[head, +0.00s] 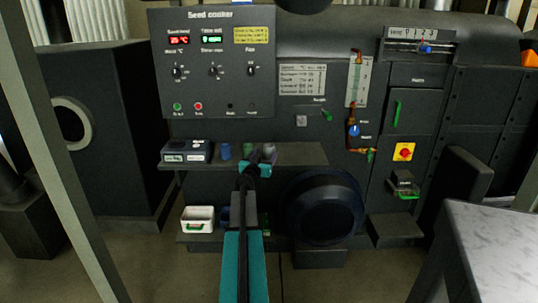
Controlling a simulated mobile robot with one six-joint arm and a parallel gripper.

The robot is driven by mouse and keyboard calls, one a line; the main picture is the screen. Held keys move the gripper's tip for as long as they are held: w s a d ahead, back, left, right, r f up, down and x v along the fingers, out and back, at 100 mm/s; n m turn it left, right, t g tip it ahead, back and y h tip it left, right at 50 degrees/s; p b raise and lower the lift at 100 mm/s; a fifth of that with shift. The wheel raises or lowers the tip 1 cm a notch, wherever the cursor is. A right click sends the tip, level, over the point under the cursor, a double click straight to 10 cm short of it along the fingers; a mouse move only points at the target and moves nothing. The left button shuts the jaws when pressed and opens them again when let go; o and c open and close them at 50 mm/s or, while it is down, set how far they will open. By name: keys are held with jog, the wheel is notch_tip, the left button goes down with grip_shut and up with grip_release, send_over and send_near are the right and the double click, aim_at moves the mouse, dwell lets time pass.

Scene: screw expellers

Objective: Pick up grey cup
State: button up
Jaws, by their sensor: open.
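A small grey shape, which looks like the grey cup (268,149), stands on the dark shelf (305,154) below the Seed cooker panel. My gripper (262,157) is open at the front of the shelf, in front of this shape and close to it. The jaws hide part of it, and I cannot tell whether they touch it or are around it. A dark greenish cup (249,150) is just left of it, partly behind my gripper. A blue cup (225,151) stands further left.
A dark box with a light label (186,151) sits at the shelf's left end. A white bin (197,219) is on the lower shelf, left of my arm. A large round black part (325,206) bulges out to the right. A light-topped table (500,245) is at the lower right.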

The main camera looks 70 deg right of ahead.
aim_at(268, 149)
jog(key=shift+d+r+p, duration=0.2)
jog(key=shift+d+p, duration=0.55)
jog(key=shift+d, duration=0.75)
jog(key=shift+d+f+p, duration=0.1)
jog(key=shift+d+p, duration=0.2)
jog(key=shift+d, duration=0.8)
jog(key=c, duration=1.1)
jog(key=shift+c, duration=0.2)
